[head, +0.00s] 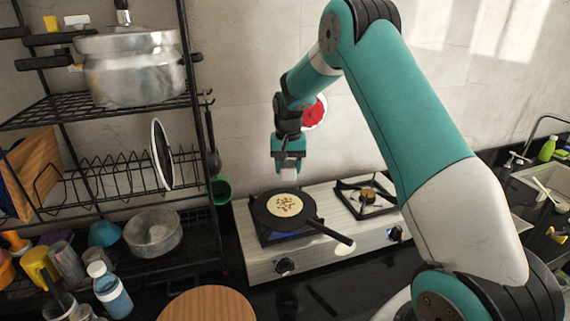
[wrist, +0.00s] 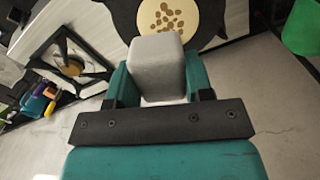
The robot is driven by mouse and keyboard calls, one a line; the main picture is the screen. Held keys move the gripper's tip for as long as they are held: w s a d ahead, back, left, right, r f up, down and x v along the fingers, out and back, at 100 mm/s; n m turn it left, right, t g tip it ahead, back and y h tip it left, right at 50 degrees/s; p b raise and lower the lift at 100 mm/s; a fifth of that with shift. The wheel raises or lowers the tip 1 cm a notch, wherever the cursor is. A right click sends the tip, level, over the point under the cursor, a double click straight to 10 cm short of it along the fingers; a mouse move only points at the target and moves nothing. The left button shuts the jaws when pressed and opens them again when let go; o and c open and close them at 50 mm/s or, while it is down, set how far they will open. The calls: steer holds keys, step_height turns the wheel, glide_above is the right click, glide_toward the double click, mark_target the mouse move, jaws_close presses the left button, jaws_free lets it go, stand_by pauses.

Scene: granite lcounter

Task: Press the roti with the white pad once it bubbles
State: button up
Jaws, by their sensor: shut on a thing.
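The roti (head: 285,205) lies flat in a black pan on the left burner of the stove. It is pale with several brown spots, and it also shows in the wrist view (wrist: 168,17), partly cut off by the top edge. My gripper (head: 288,170) is above the pan, pointing down, with a gap between it and the roti. It is shut on the white pad (wrist: 158,64), a pale block between the teal fingers. In the head view the pad (head: 288,174) shows as a small light block at the gripper's tip.
The black pan (head: 262,212) has its handle pointing to the lower right. The right burner (head: 368,197) is empty. A dark rack (head: 110,196) with pots stands at left. A round wooden board (head: 207,305) lies in front. A sink (head: 545,180) is at right.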

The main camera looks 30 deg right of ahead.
steer(key=s+a+b, duration=0.1)
steer(key=s+a, duration=0.1)
steer(key=s, duration=0.6)
steer(key=s+a+b, duration=0.1)
steer(key=s+a, duration=0.2)
steer(key=s, duration=0.5)
stand_by(0.4)
